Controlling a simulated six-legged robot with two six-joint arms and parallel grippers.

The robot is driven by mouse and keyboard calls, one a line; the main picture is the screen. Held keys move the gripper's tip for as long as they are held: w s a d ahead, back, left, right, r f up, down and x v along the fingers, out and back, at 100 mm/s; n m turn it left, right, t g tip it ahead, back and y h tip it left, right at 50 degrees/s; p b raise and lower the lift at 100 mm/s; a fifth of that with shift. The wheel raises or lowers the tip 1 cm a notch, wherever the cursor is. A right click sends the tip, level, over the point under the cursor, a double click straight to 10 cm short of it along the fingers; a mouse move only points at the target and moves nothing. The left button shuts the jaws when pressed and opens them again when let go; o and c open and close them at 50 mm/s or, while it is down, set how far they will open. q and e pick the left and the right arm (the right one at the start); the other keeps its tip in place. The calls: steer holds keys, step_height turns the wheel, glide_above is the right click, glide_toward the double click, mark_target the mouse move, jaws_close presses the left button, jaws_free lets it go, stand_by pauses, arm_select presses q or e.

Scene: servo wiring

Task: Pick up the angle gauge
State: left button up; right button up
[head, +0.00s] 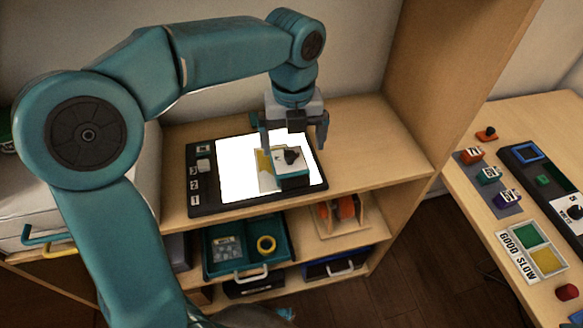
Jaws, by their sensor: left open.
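What looks like the angle gauge is a small block (293,171) with a white top, a dark knob or pointer and a teal side. It sits on the bright white panel of a black-framed board (192,180), against a pale yellow plate (264,174). My left gripper (293,145) points down over the block with its fingers spread apart, one towards each side of it. Nothing is seen gripped. Whether a finger touches the block cannot be told. My right gripper does not show.
The board lies on a wooden shelf top (375,165), with a tall wooden side panel (440,70) on the right. Below are a teal tray (213,268) holding a yellow ring and an orange spool (346,208). A table (478,222) with several coloured parts stands at right.

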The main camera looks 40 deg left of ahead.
mark_target(273, 155)
arm_select(q)
steer(key=shift+f, duration=0.6)
steer(key=shift+s+f, duration=0.1)
steer(key=shift+s, duration=0.1)
steer(key=f, duration=0.1)
steer(key=f+b, duration=0.1)
steer(key=f, duration=0.3)
steer(key=shift+a, duration=0.25)
steer(key=c, duration=1.1)
step_height(273, 155, up, 8)
steer(key=shift+r+p, duration=0.1)
steer(key=shift+p, duration=0.75)
steer(key=a+r+p, duration=0.1)
steer(key=p, duration=0.1)
steer(key=a+r+p, duration=0.1)
steer(key=r+p, duration=0.1)
steer(key=shift+a, duration=0.1)
steer(key=shift+s+a+f+p, duration=0.15)
steer(key=shift+a+p, duration=0.3)
steer(key=shift+p, duration=0.15)
steer(key=shift+s+a+f+p, duration=0.1)
steer(key=shift+a+f+p, duration=0.05)
steer(key=shift+a+p, duration=0.4)
step_height(273, 155, down, 10)
steer(key=shift+w+f+b, duration=0.1)
steer(key=shift+f+b, duration=0.15)
steer(key=shift+b, duration=0.4)
